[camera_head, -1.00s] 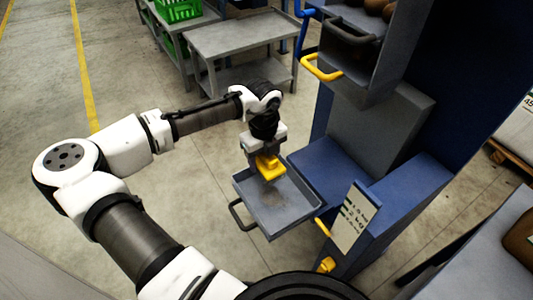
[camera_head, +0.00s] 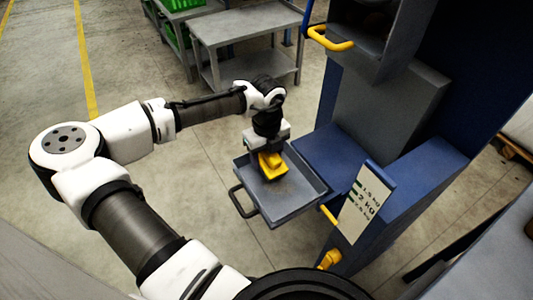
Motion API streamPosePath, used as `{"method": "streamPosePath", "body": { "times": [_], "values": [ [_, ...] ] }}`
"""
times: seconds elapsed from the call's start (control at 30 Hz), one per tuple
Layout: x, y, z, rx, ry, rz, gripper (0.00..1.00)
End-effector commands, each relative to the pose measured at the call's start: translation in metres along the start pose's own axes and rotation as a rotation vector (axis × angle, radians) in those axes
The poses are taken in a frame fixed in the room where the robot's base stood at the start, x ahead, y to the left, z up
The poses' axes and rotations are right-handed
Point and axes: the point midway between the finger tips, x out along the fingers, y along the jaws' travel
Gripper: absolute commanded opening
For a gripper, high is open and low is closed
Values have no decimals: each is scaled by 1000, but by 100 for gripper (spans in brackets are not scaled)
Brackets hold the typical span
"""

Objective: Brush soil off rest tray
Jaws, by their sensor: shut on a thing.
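The rest tray (camera_head: 300,203) is a shallow grey tray with a dark handle on its left side, beside the blue machine. My gripper (camera_head: 266,151) is over the tray's back left part, shut on a yellow brush (camera_head: 272,167). The brush is tilted, and its dark underside is at or just above the tray floor; I cannot tell if it touches. Darker smudges on the tray floor around the brush may be soil, but they are too faint to tell apart clearly.
The blue machine (camera_head: 400,183) with a grey chute stands right of the tray, with yellow handles and a weight label plate (camera_head: 361,202) near the tray's right corner. A grey table (camera_head: 243,28) stands behind. The floor left of the tray is clear.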

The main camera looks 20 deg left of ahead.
Motion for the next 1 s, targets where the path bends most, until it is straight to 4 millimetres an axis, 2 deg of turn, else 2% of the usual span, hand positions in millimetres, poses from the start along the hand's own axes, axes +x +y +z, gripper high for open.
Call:
{"method": "streamPosePath", "body": {
  "times": [0.57, 1.0],
  "values": [
    [5, 2, 0, -5, 3, 5, 17],
    [0, 1, -35, -2, 3, 2, 18]
  ]
}}
